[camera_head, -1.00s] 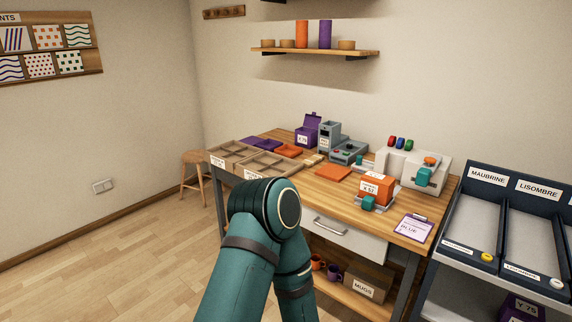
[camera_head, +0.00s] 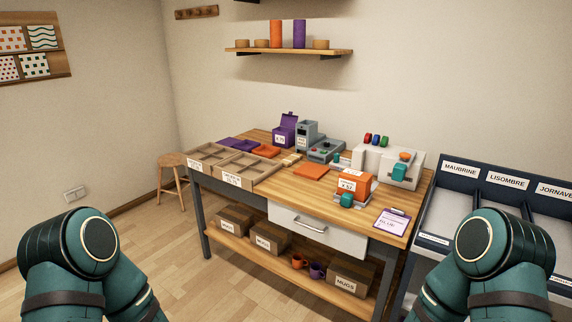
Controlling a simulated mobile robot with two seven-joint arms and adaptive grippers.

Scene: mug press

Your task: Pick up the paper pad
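I cannot tell for certain which thing is the paper pad. A white sheet on a purple-edged clipboard (camera_head: 391,222), printed with "BLUE", lies flat at the front right of the wooden table (camera_head: 268,200). A flat orange piece (camera_head: 313,171) lies near the table's middle, behind an orange box (camera_head: 353,184). Only the upper links of my two arms show, at the lower left and lower right, both well in front of the table. Both grippers are out of view.
Cardboard trays (camera_head: 236,164) stand at the table's left. A white press (camera_head: 385,162) stands at the back right. A dark sorting rack (camera_head: 484,200) is right of the table and a stool (camera_head: 172,170) left of it. The lower shelf holds boxes and mugs. Floor in front is clear.

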